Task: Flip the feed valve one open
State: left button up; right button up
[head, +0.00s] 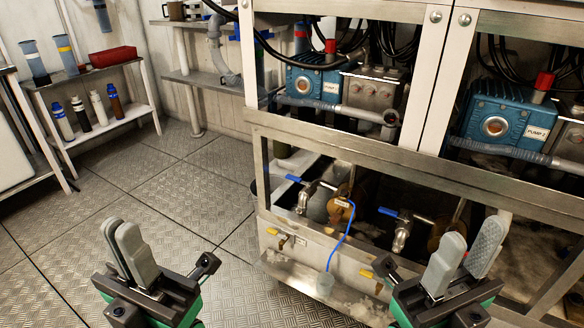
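Two blue-handled valves show in the lower bay of the metal frame. The left valve's blue lever (297,179) points left from its metal body, below Pump 1. The right valve's blue lever (388,212) points left, below Pump 2. Two yellow-handled taps (275,232) (367,274) sit on the front panel. I cannot read a label saying which is feed valve one. My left gripper (122,232) is left of the frame; its fingers overlap, so its opening is unclear. My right gripper (474,232) is open and empty in front of the frame. Neither gripper touches a valve.
Blue pumps (313,83) (495,128) sit in the upper bays behind metal posts and rails (400,160). Shelves with bottles (100,108) stand at left. The floor (165,200) between is clear.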

aim_at(297, 180)
jog(key=i+j+z, duration=0.1)
jog(key=j+z, duration=0.15)
jog(key=z, duration=0.15)
jog(key=j+z, duration=0.25)
jog(key=z, duration=0.15)
jog(key=i+j+z, duration=0.1)
jog(key=j+z, duration=0.45)
jog(key=z, duration=0.2)
jog(key=j, duration=0.45)
jog(key=k+j+z, duration=0.1)
jog(key=j, duration=0.35)
jog(key=k+j+z, duration=0.1)
jog(key=j, duration=0.3)
jog(key=k+j, duration=0.1)
jog(key=j, duration=0.35)
jog(key=k+j+z, duration=0.1)
jog(key=j, duration=0.35)
jog(key=i, duration=1)
